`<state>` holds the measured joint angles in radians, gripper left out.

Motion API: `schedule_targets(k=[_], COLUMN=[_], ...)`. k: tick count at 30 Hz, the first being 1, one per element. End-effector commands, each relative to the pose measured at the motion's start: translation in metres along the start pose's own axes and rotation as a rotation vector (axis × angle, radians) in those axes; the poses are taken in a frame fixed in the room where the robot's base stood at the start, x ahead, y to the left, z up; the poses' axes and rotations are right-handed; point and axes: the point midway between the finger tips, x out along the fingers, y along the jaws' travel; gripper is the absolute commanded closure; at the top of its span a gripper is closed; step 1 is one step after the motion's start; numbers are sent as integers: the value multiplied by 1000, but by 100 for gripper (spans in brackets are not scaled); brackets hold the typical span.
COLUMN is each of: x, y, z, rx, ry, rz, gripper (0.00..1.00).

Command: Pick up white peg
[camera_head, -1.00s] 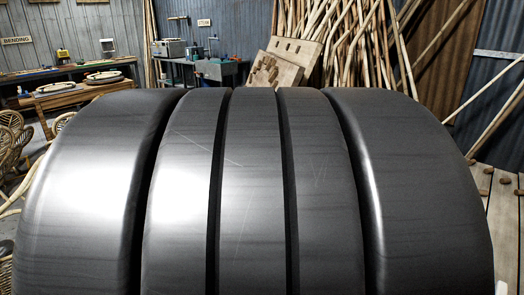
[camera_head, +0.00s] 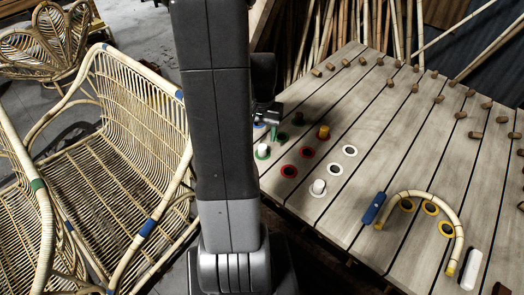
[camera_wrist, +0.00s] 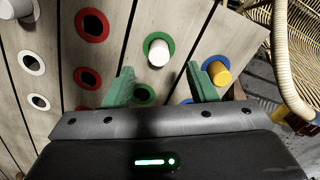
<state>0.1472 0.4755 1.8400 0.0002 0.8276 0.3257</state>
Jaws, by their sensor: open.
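A white peg (camera_head: 262,150) stands upright in a green ring on the board's left edge. In the wrist view this white peg (camera_wrist: 158,52) lies just beyond and between the green fingertips of my gripper (camera_wrist: 159,82). My gripper is open and empty, with no visible contact with the peg. In the head view its green finger (camera_head: 275,132) shows near that peg, partly hidden by my arm. A second white peg (camera_head: 318,187) stands in a white ring farther right; a white peg also shows at the wrist view's upper-left corner (camera_wrist: 16,8).
Rattan seat (camera_head: 120,165) at left. A yellow peg (camera_wrist: 219,73) stands beside the right finger.

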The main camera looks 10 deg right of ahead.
Motion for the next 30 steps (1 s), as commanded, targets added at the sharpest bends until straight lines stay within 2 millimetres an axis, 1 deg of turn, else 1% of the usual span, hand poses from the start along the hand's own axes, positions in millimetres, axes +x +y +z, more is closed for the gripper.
schedule_targets(k=[1,3,8,11,18,20,24,30], x=[8,15,22,31,61,67,72,72], y=[0,0,0,1,2,2,2,2], z=[0,0,0,-1,-4,-4,-4,-5], rx=[0,-1,-1,0,-1,-1,-1,-1], ry=[-3,-2,0,-1,-2,-2,1,2], rz=[1,1,0,1,1,1,0,0], gripper=[48,48,48,48,48,48,48,48])
